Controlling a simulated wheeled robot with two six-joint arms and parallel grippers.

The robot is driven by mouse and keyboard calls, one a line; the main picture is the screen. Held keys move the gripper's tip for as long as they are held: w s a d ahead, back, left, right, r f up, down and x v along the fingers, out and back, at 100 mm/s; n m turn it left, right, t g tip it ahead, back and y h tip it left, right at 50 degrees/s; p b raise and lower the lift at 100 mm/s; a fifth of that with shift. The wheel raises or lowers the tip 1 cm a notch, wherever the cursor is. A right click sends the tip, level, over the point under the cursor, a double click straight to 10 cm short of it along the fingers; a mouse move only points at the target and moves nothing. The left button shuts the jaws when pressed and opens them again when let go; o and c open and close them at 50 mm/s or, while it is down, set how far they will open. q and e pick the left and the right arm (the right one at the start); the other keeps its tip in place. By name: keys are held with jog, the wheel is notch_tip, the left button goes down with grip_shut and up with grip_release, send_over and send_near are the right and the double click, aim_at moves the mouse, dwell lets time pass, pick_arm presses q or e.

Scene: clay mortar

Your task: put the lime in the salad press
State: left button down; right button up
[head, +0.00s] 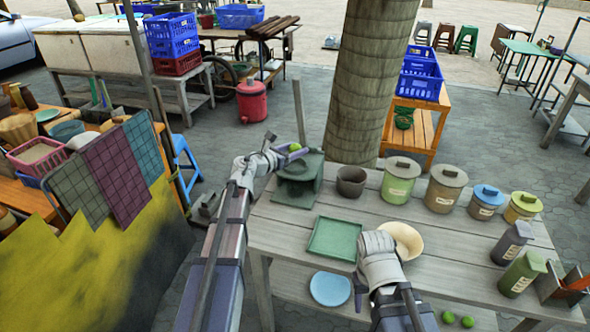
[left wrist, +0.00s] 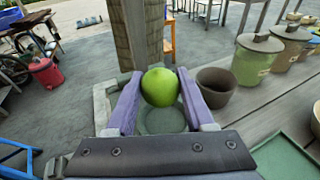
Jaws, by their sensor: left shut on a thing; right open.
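The lime (head: 294,147) is bright green and held at the tip of my left gripper (head: 280,154). In the left wrist view the lime (left wrist: 160,87) sits between the two purple fingers (left wrist: 160,95), which are shut on it. What looks like the salad press (head: 299,190) is a dark green square block with an upright handle, at the back left of the table. The lime is above it in the picture; a round greenish opening (left wrist: 164,122) shows below the lime in the left wrist view. My right gripper (head: 375,240) is open over the table; its fingers are hard to make out.
A dark clay bowl (head: 351,182) stands right of the press. A green tray (head: 334,238) and cream bowl (head: 404,240) are in front. Lidded canisters (head: 399,180) line the back right. Two limes (head: 448,317) lie low at the front. A tree trunk (head: 371,80) rises behind.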

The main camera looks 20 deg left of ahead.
aim_at(295, 168)
pick_arm(q)
jog(key=shift+f, duration=0.45)
pick_arm(e)
jog(key=shift+f, duration=0.45)
pick_arm(q)
notch_tip(295, 168, down, 4)
jog(key=b, duration=0.3)
jog(key=shift+r+b, duration=0.15)
jog(key=shift+b, duration=0.25)
jog(key=shift+r, duration=0.1)
pick_arm(e)
notch_tip(295, 168, down, 4)
jog(key=shift+r, duration=0.25)
pick_arm(q)
jog(key=shift+s+f+b, duration=0.1)
jog(key=shift+f+b, duration=0.25)
pick_arm(e)
jog(key=shift+s+f, duration=0.1)
jog(key=shift+f, duration=0.3)
pick_arm(q)
jog(key=shift+c, duration=1.4)
grip_release()
jog(key=shift+s+d, duration=0.1)
pick_arm(e)
jog(key=shift+d, duration=0.1)
